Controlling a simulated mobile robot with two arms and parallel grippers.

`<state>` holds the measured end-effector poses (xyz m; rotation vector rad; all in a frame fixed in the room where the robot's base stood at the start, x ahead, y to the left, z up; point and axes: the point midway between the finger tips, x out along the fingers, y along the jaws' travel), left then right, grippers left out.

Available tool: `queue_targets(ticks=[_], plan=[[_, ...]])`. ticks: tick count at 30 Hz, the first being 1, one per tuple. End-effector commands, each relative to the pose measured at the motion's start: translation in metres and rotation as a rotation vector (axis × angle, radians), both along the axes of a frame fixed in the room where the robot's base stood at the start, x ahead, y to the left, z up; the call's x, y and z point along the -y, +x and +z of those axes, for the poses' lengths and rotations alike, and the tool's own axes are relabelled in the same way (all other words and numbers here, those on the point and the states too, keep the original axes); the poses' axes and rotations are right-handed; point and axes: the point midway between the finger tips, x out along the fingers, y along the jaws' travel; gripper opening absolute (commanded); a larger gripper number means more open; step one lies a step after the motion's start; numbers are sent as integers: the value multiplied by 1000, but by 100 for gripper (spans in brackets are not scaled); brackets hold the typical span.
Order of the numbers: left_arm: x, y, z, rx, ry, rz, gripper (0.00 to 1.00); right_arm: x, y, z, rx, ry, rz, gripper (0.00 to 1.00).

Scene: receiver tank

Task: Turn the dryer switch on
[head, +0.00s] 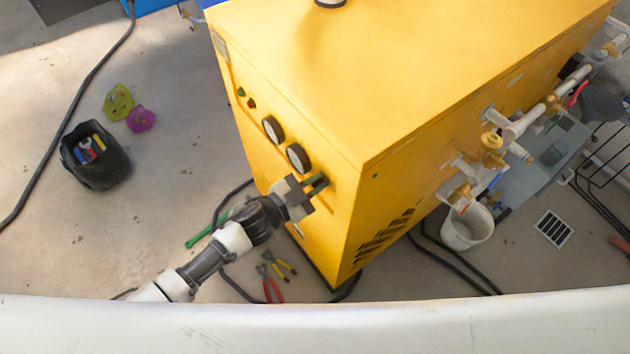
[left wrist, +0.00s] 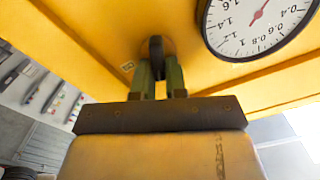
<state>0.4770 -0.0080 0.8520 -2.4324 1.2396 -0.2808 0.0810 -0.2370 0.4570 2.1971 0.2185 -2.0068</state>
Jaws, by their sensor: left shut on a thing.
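The yellow dryer cabinet (head: 290,90) stands in the middle of the head view, with two round gauges and small red and green buttons on its left face. My left gripper (head: 317,185) is at that face, just below the lower gauge (head: 298,157). In the left wrist view the dryer switch (left wrist: 156,47), a dark knob on a round base, stands between the green fingertips of my left gripper (left wrist: 159,75), which are shut on it. The fingers hide part of the knob. A gauge (left wrist: 258,22) is at the upper right there. My right gripper is not in view.
Pipes and brass valves (head: 492,145) stick out from the cabinet's right side. A white bucket (head: 467,228), pliers (head: 270,280) and black hoses lie on the floor nearby. A black tool bucket (head: 97,158) stands at the left.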

Motion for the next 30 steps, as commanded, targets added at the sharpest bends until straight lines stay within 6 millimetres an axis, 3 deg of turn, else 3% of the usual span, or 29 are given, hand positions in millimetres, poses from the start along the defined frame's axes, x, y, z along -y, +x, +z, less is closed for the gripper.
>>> queue_targets(ticks=[30], plan=[[6,-8,-15,751,547,-1,0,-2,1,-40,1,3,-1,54]])
